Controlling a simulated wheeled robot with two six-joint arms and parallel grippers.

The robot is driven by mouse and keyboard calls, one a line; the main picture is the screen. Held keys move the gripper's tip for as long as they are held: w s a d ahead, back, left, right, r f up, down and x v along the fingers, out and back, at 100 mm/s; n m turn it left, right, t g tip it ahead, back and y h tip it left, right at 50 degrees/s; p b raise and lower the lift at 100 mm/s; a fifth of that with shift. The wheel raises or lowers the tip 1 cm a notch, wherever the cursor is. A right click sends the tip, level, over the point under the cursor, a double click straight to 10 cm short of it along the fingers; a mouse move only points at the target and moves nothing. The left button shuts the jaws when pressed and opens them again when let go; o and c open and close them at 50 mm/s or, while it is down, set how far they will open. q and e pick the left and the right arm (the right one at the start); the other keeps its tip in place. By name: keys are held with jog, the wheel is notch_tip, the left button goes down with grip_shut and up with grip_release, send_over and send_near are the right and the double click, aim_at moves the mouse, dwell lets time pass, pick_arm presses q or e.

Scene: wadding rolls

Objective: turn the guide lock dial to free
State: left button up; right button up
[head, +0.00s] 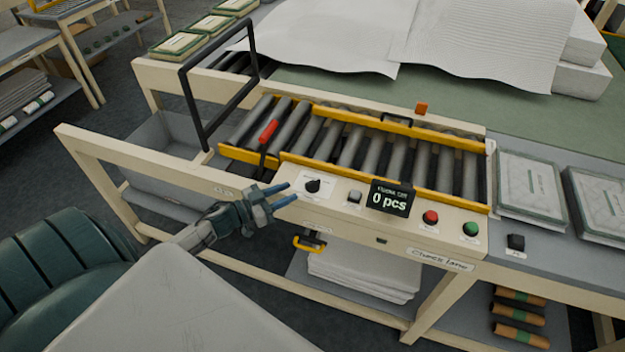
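The guide lock dial appears to be the small black knob (313,186) on a white label plate at the left of the cream front panel (330,210). The label's text is too small to read, so I cannot tell its setting. My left gripper (284,194) is just left of the knob, with its two blue fingers pointing right toward it. The fingers look apart, with a gap between them and nothing held. They do not appear to touch the knob. My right gripper is not in view.
Right of the knob are a grey button (354,196), a counter display (390,198) reading 0 pcs, a red button (430,217) and a green button (470,229). Behind lies the roller bed (350,145) with yellow rails and a red handle (268,131). A black frame (183,100) stands upright at left.

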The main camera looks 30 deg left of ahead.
aim_at(313, 181)
pick_arm(q)
jog(key=p+x, duration=0.3)
jog(key=x, duration=0.5)
jog(key=shift+w+r, duration=0.1)
jog(key=shift+w, duration=0.1)
jog(key=shift+w+d, duration=0.25)
jog(key=shift+w, duration=0.15)
grip_shut()
